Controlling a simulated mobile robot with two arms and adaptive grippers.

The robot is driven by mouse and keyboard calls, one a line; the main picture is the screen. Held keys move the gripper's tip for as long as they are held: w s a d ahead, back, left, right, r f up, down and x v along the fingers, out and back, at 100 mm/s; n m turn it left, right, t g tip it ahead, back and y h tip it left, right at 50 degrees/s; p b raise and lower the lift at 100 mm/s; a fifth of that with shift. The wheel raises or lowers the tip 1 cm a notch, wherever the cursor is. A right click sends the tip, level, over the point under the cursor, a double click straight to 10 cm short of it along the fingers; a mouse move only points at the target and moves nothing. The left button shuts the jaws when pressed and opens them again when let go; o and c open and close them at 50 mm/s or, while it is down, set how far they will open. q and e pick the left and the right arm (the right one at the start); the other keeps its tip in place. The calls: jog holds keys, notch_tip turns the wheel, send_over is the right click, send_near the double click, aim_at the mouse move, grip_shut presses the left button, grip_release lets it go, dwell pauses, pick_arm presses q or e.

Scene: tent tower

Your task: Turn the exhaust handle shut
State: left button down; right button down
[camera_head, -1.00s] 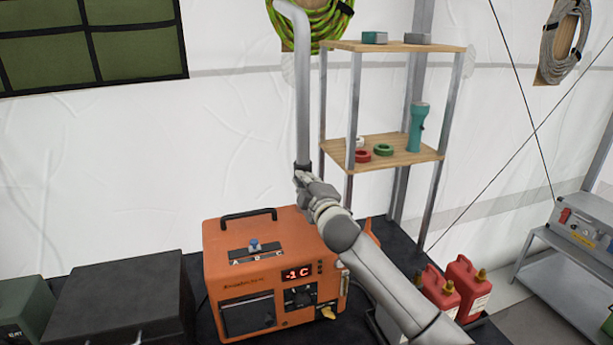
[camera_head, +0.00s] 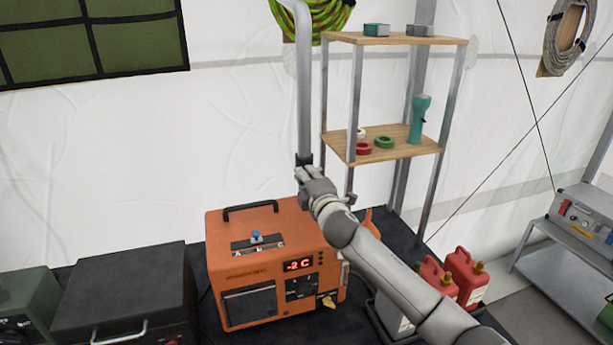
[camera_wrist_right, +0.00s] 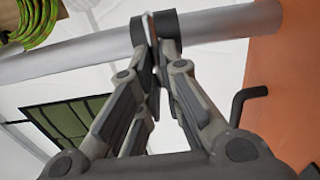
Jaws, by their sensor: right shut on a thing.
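A grey exhaust pipe (camera_head: 303,85) rises behind the orange heater unit (camera_head: 236,262). My left gripper is not in view.
A wooden-shelved rack (camera_head: 400,146) with tape rolls and a teal flashlight (camera_head: 418,118) stands right of the pipe. Red canisters (camera_head: 465,278) stand at lower right, near my right arm. A dark case (camera_head: 125,285) is left of the heater.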

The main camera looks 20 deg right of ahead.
jog(key=shift+f, duration=0.1)
jog(key=c, duration=1.6)
grip_release()
jog(key=s, duration=1.2)
jog(key=shift+d, duration=0.2)
